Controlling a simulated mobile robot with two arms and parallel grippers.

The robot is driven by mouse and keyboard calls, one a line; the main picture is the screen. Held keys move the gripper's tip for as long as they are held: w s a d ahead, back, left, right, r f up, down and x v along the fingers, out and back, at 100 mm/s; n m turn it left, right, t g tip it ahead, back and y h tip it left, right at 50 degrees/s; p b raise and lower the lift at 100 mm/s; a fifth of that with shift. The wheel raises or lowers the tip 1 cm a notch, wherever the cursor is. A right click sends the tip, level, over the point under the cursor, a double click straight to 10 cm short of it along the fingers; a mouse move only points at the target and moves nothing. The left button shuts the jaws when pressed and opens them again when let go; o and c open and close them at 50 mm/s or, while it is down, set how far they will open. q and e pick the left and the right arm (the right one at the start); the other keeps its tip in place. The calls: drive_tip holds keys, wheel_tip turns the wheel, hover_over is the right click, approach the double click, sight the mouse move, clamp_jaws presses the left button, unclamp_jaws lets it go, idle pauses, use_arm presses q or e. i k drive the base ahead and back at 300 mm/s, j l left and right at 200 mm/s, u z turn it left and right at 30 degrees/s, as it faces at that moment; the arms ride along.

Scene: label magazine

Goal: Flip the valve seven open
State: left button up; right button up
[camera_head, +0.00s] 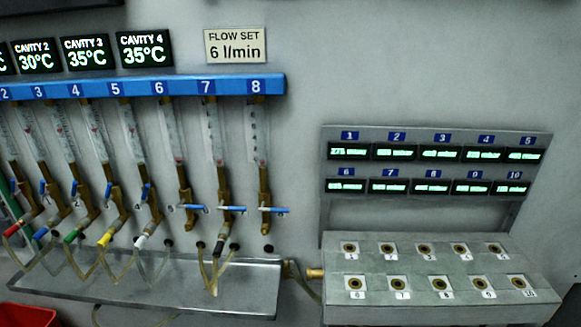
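Valve seven (224,186) is a brass valve below the flow tube labelled 7 (207,87) on the blue rail. Its blue lever (233,208) lies about horizontal, crosswise to the pipe, and points right. Valve six (183,186) on its left has a similar horizontal blue lever (194,207). Valve eight (264,187) on its right has one too (276,209). The valves further left have blue levers standing more upright, along their pipes. Neither of my grippers is in view, and nothing covers the lever of valve seven.
A clear tray or shelf (150,290) runs below the valves, with loose hoses (215,270) hanging over it. At right stands a grey socket block (450,263) under a panel of green displays (431,168). Part of a red bin (25,314) shows at lower left.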

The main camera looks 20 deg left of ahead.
sight(237, 208)
drive_tip(key=i+j+u, duration=0.2)
drive_tip(key=j, duration=0.2)
drive_tip(key=j+u, duration=0.2)
drive_tip(key=j, duration=0.25)
drive_tip(key=k+l+u, duration=0.2)
drive_tip(key=l, duration=0.15)
drive_tip(key=l+u, duration=0.2)
drive_tip(key=l, duration=0.2)
drive_tip(key=k+l+u, duration=0.2)
drive_tip(key=i+l, duration=0.05)
drive_tip(key=l, duration=0.1)
